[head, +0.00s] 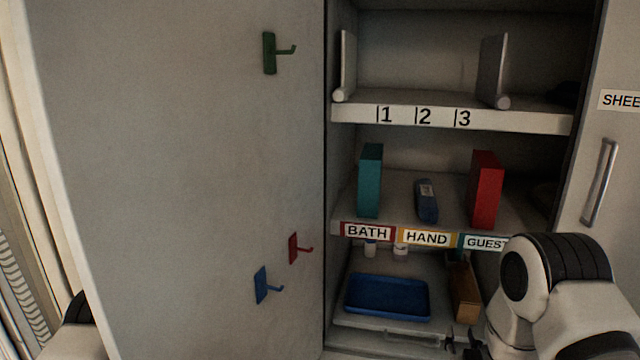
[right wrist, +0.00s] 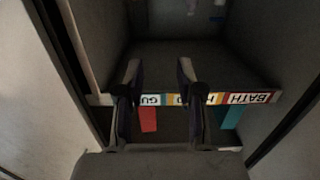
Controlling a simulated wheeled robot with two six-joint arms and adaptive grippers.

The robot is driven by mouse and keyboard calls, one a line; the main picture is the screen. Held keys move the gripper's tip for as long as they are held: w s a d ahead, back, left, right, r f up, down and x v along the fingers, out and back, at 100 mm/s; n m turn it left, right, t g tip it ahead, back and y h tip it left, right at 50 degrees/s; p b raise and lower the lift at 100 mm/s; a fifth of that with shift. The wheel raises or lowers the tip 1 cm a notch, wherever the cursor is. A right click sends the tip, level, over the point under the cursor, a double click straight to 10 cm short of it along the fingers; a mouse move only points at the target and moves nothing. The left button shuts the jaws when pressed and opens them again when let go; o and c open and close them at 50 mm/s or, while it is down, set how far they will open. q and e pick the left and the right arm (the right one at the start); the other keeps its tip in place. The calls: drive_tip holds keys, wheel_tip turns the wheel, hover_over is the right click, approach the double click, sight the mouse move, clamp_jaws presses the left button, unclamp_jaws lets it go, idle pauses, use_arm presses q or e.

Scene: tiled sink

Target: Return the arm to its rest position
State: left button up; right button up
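My right arm reaches in from the lower right of the head view. Its gripper (head: 462,343) is low in front of the cabinet's bottom shelf, partly cut off by the picture's edge. In the right wrist view the two fingers of this gripper (right wrist: 159,75) stand apart with nothing between them. The shelf labels appear upside down beyond the fingers. Only a small piece of my left arm shows at the lower left, partly behind the open door. The left gripper is out of view.
The open cabinet door (head: 180,180) carries green (head: 269,53), red (head: 294,248) and blue (head: 262,285) hooks. Shelves hold a teal block (head: 370,181), blue bottle (head: 427,202) and red block (head: 486,190). Below are a blue tray (head: 387,297) and brown box (head: 465,292).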

drive_tip(key=s+a+f+n+g+y, duration=0.15)
drive_tip(key=s+f+g, duration=0.65)
drive_tip(key=s+f, duration=0.95)
drive_tip(key=s+a+f+g+y, duration=0.1)
drive_tip(key=s+g, duration=0.3)
drive_tip(key=s, duration=0.6)
drive_tip(key=s+a+f+g+y, duration=0.1)
drive_tip(key=s+f+g, duration=0.3)
drive_tip(key=s, duration=0.6)
drive_tip(key=shift+s+a+f+g, duration=0.3)
drive_tip(key=shift+a+g, duration=0.2)
drive_tip(key=shift+a, duration=0.35)
drive_tip(key=shift+n, duration=0.25)
